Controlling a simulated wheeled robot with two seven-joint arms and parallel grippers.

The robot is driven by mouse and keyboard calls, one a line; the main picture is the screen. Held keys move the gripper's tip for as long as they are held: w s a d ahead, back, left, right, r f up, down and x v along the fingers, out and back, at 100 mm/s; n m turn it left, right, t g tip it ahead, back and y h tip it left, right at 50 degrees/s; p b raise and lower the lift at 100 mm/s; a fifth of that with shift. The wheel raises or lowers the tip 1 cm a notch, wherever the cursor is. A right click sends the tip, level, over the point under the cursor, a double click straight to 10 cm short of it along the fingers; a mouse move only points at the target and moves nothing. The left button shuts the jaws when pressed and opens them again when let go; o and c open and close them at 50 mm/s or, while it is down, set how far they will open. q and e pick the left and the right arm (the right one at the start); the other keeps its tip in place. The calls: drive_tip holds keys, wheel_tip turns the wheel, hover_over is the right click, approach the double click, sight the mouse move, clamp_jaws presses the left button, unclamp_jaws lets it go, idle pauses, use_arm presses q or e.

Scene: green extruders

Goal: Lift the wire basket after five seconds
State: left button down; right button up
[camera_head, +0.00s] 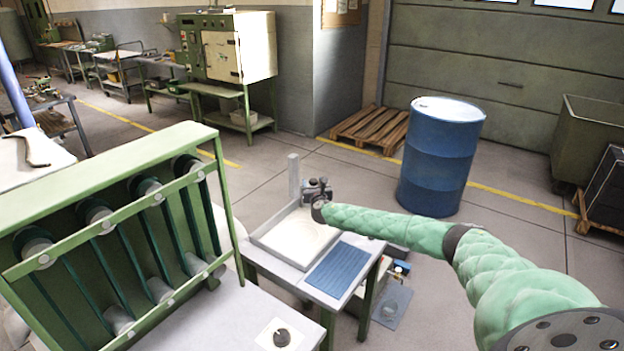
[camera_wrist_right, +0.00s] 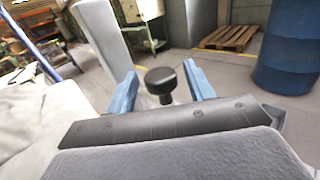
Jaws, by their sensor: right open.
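I cannot make out a wire basket in either view. My right gripper (camera_head: 319,188) is at the end of the green arm, over the far edge of a small table with a shallow pale tray (camera_head: 297,240). It sits beside a grey upright post (camera_head: 294,177). In the right wrist view its two blue fingers stand apart, open. A black round knob (camera_wrist_right: 160,79) shows between them in the picture; I cannot tell how far beyond the fingertips it is. My left gripper is not in view.
A green frame with rollers (camera_head: 115,235) stands at the left. A blue panel (camera_head: 338,270) lies beside the tray. A blue drum (camera_head: 440,158) and a wooden pallet (camera_head: 372,128) stand behind on the floor. Open floor lies between the table and the drum.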

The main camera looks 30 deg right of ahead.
drive_tip(key=shift+x, duration=1.15)
clamp_jaws()
drive_tip(key=shift+w+d+r, duration=0.1)
drive_tip(key=shift+r, duration=0.05)
